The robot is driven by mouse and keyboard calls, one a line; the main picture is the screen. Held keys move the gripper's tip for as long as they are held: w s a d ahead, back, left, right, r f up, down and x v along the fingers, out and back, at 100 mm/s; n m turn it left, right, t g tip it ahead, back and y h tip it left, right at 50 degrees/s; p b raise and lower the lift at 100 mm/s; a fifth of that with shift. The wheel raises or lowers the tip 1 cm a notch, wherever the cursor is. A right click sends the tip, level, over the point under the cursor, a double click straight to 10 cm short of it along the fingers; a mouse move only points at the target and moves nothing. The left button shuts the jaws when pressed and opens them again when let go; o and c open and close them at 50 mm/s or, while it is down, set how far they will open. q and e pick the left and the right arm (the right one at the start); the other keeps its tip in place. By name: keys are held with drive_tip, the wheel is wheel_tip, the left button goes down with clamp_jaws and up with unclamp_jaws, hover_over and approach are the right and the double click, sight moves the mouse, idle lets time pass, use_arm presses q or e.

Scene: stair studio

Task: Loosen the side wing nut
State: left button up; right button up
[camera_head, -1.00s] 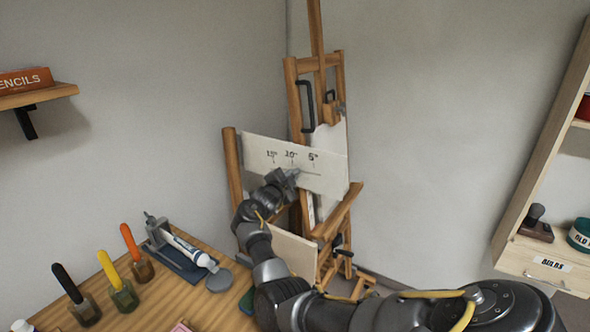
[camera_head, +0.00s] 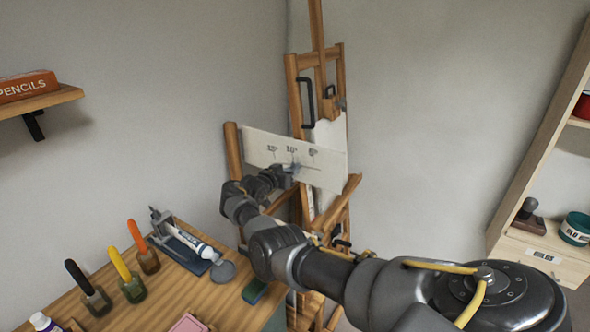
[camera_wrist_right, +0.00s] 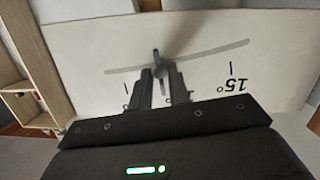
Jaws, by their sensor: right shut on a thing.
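The easel's pale side plate (camera_head: 255,146) carries printed angle marks and also shows in the right wrist view (camera_wrist_right: 275,30). A curved grey slot (camera_wrist_right: 205,53) crosses it. The small grey side wing nut (camera_wrist_right: 157,58) sits on this slot. My right gripper (camera_wrist_right: 160,84) has its two dark fingers shut on the wing nut, with part of it showing beyond the fingertips. In the head view the right gripper (camera_head: 289,170) reaches the front of the plate, and the nut there is too small to make out. My left gripper is not in view.
The wooden easel (camera_head: 294,95) stands in the corner behind the plate. At lower left a wooden table (camera_head: 170,300) holds several coloured-handled bottles and a paint tube (camera_head: 190,240) in a squeezer. A shelf unit (camera_head: 545,150) stands at the right. The wall between is bare.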

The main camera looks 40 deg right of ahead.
drive_tip(key=o, duration=0.6)
drive_tip(key=shift+d, duration=0.1)
drive_tip(key=p+v, duration=0.1)
drive_tip(key=v, duration=0.1)
drive_tip(key=p+v, duration=0.1)
drive_tip(key=v, duration=0.1)
drive_tip(key=f+p+v, duration=0.1)
drive_tip(key=v, duration=0.1)
drive_tip(key=shift+s+f+p, duration=0.1)
drive_tip(key=shift+p, duration=0.3)
